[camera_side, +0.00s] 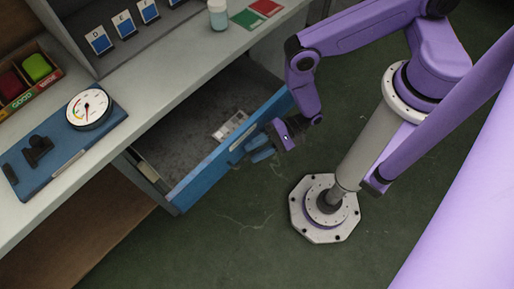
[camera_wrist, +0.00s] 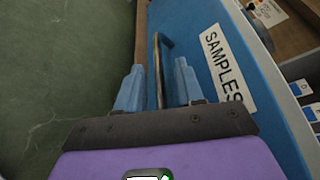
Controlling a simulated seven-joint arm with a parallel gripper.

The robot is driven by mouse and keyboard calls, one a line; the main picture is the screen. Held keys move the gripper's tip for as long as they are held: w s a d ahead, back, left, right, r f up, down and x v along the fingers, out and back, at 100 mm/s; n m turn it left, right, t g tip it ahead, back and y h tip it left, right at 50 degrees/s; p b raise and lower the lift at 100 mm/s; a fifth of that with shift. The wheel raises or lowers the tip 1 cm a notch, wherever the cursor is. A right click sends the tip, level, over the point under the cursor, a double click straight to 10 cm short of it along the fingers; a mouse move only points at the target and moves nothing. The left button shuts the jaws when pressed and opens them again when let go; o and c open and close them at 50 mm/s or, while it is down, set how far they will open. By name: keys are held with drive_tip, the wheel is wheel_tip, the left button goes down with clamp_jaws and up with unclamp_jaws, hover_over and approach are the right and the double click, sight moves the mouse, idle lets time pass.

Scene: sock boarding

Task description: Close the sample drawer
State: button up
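The sample drawer (camera_side: 190,182) stands pulled out from under the bench, its blue front facing the floor side. In the wrist view its blue front (camera_wrist: 213,22) carries a white label (camera_wrist: 228,68) reading "SAMPLES". A dark bar handle (camera_wrist: 160,62) stands on that front. My gripper (camera_wrist: 159,82) has its two blue fingers apart, one on each side of the handle, with a small gap showing on both sides. In the side view my gripper (camera_side: 261,148) is at the outer face of the drawer front; the handle is hard to make out there.
The drawer holds a small pale item (camera_side: 230,125). On the grey bench (camera_side: 165,85) are a dial gauge (camera_side: 88,107) on a blue board, a box of red and green items (camera_side: 28,75), a jar (camera_side: 218,14) and red and green cards. The green floor before the drawer is clear.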

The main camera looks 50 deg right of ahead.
sight(206, 113)
clamp_jaws()
drive_tip(key=w, duration=2.3)
drive_tip(key=shift+d, duration=0.15)
drive_tip(key=shift+w, duration=0.1)
unclamp_jaws()
drive_tip(key=shift+r, duration=0.1)
